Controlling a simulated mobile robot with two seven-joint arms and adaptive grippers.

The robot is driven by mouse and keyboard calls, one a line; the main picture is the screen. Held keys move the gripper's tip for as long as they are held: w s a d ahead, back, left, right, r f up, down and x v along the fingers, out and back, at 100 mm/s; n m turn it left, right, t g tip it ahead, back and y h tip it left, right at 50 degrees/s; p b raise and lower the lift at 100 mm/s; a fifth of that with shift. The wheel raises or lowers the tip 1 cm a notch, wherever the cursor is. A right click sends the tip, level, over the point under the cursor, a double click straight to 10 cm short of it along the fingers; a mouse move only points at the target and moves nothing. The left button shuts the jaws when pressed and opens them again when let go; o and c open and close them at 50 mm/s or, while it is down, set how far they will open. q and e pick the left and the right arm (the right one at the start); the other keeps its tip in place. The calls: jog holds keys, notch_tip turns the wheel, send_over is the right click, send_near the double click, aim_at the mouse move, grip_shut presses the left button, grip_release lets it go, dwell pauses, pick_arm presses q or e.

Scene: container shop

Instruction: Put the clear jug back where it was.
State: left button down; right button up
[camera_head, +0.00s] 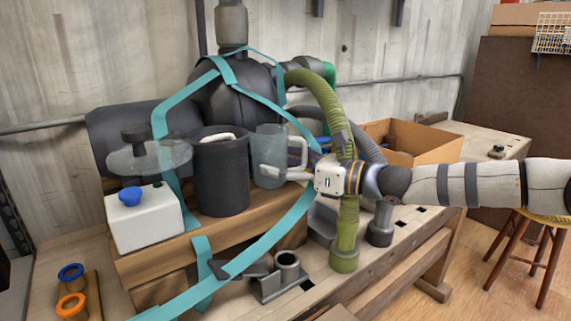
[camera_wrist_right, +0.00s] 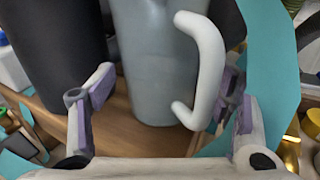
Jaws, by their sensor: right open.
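The clear jug (camera_head: 268,155) is a grey, see-through vessel with a white handle, upright on the wooden riser (camera_head: 235,233), just right of a tall dark canister (camera_head: 220,175). In the right wrist view the jug (camera_wrist_right: 155,60) fills the middle, with its handle (camera_wrist_right: 208,65) on the right. My right gripper (camera_head: 289,165) is open at the jug. Its fingers (camera_wrist_right: 165,92) are spread, one toward the dark canister and one just right of the handle. I cannot tell whether either finger touches the jug. My left gripper is not in view.
A white box with a blue knob (camera_head: 143,217) and a glass-like lidded dish (camera_head: 150,158) stand left. Turquoise straps (camera_head: 273,236) cross the riser's front. A green hose (camera_head: 345,225) rises beside my right wrist. A cardboard box (camera_head: 425,143) is behind it.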

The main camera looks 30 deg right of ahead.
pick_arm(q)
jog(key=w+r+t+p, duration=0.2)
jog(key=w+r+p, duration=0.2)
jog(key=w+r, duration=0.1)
pick_arm(e)
jog(key=v, duration=1.2)
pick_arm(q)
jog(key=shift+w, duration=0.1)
pick_arm(e)
jog(key=shift+r, duration=0.1)
